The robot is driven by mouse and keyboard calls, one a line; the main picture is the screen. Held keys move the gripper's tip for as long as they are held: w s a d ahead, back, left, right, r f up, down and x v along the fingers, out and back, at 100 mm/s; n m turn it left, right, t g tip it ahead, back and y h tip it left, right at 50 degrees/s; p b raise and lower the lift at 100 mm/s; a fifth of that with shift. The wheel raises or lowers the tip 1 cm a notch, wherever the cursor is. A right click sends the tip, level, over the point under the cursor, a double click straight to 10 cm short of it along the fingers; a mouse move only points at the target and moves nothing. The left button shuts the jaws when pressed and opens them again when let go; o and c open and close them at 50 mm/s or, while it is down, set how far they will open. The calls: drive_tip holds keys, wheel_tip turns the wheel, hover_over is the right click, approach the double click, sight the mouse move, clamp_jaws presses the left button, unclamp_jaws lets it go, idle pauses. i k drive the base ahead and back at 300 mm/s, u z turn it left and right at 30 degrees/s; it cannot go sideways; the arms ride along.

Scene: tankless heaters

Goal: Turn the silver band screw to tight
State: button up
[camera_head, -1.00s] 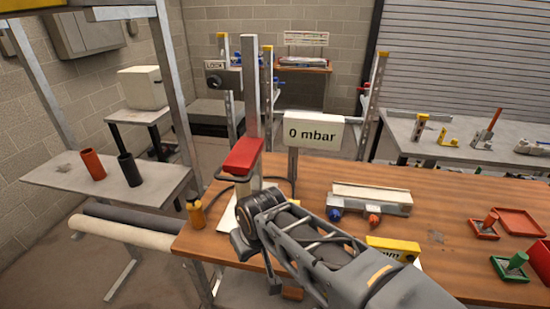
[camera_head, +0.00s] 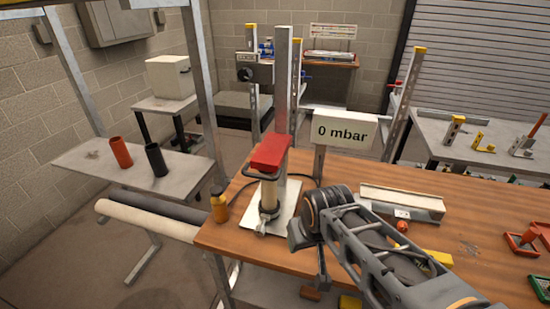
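The silver band (camera_head: 269,211) wraps the foot of a pale upright tube (camera_head: 269,193) on a white plate (camera_head: 287,207). A small silver screw part (camera_head: 261,227) sticks out at its front. It is too small to tell how the screw is turned. A red block (camera_head: 270,152) with a dark handle sits above the tube. My gripper (camera_head: 305,250) is to the right of the band and nearer the camera, apart from it. I see it from behind and the side, so its opening is unclear. Nothing shows held in it.
A sign (camera_head: 340,130) reading "0 mbar" stands behind the plate. A yellow-orange bottle (camera_head: 219,207) stands left of it at the edge of the wooden table (camera_head: 470,236). A grey-white trough-like unit (camera_head: 402,203) lies right, behind my arm. A metal post (camera_head: 283,85) rises behind the tube.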

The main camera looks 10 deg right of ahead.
sight(260, 231)
drive_tip(key=z, duration=2)
drive_tip(key=k, duration=1.6)
drive_tip(key=u, duration=1.75)
drive_tip(key=i, duration=0.5)
drive_tip(key=u, duration=0.1)
